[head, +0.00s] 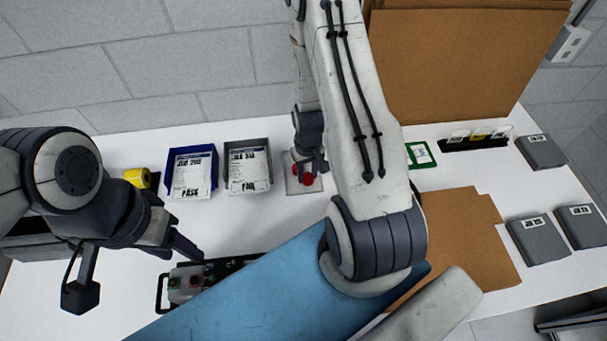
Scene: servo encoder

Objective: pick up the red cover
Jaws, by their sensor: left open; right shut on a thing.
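The red cover (308,180) shows as small red patches at the back middle of the table, on or just above a small pale plate (290,184). My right gripper (309,172) reaches down over it and is shut on it. The fingers hide much of the cover, and I cannot tell whether it is clear of the plate. My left gripper (185,251) is open and empty at the left, above the white table near a dark-framed device with buttons (187,284).
A blue bin (190,194) and a grey bin (247,185), each with a paper label, stand left of the plate. A yellow roll (138,177) is further left. Cardboard (465,235), a green-edged card (420,154) and several grey boxes (542,152) are at right.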

